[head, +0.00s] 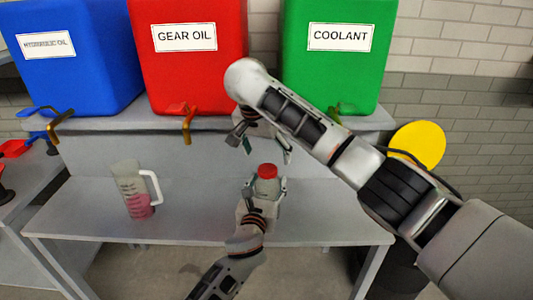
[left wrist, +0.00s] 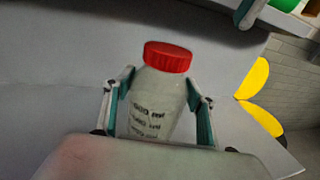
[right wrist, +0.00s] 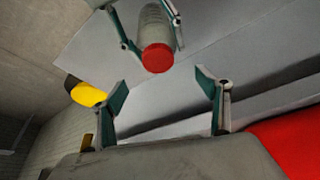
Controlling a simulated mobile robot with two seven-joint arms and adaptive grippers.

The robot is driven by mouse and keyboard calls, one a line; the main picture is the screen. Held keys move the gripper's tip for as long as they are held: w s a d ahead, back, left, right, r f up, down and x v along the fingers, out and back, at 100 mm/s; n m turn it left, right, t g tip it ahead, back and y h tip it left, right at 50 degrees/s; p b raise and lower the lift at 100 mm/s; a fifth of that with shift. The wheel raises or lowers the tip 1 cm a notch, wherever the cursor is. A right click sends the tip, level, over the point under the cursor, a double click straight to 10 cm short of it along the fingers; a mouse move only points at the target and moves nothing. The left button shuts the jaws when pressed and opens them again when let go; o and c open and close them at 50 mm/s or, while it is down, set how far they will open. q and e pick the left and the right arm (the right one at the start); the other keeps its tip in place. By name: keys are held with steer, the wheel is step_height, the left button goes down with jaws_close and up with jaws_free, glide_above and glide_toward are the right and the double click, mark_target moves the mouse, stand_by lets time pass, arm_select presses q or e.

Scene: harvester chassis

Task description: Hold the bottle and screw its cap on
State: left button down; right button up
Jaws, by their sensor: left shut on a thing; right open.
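The pale translucent bottle (head: 268,188) stands upright in my left gripper (head: 266,184), held above the bench. It also shows between the fingers in the left wrist view (left wrist: 150,103), with dark print on its side. The red cap (head: 267,170) sits on the bottle's mouth; I cannot tell how tight it is. The cap shows in the left wrist view (left wrist: 168,57) and in the right wrist view (right wrist: 157,58). My right gripper (head: 264,149) is open and empty, pointing down just above the cap and apart from it.
A measuring jug (head: 130,180) with pink liquid stands at the left of the grey bench (head: 190,228). Blue (head: 80,70), red (head: 200,75) and green (head: 335,75) tanks with taps line the shelf behind. A yellow disc (head: 420,143) is at the right.

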steer(key=v, duration=1.2)
arm_select(q)
steer(key=c, duration=0.7)
jaws_free()
steer(key=v, duration=1.2)
